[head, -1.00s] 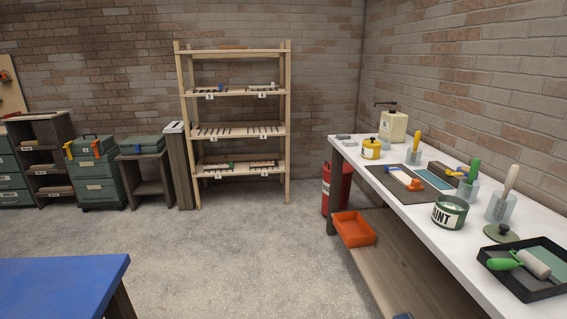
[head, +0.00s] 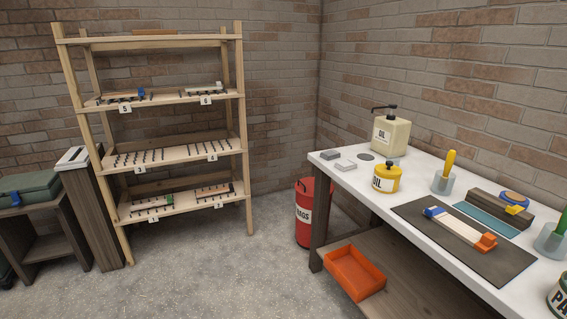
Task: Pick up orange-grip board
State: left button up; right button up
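A board with an orange grip (head: 486,242) at its near right end lies on a dark mat (head: 505,262) on the white workbench at the right. Its middle is pale (head: 455,225) and a blue part (head: 434,212) shows at its far left end. Neither of my grippers is in view.
An orange tray (head: 355,272) is on the lower bench shelf. A red bin (head: 304,212) stands beside the bench. The floor between rack and bench is clear.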

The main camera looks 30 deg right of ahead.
aim_at(484, 243)
jog(key=z, duration=0.2)
jog(key=i, duration=0.95)
jog(key=z, duration=1.1)
jog(key=i, duration=0.85)
jog(key=z, duration=1.55)
jog(key=i, duration=0.5)
jog(key=z, duration=0.35)
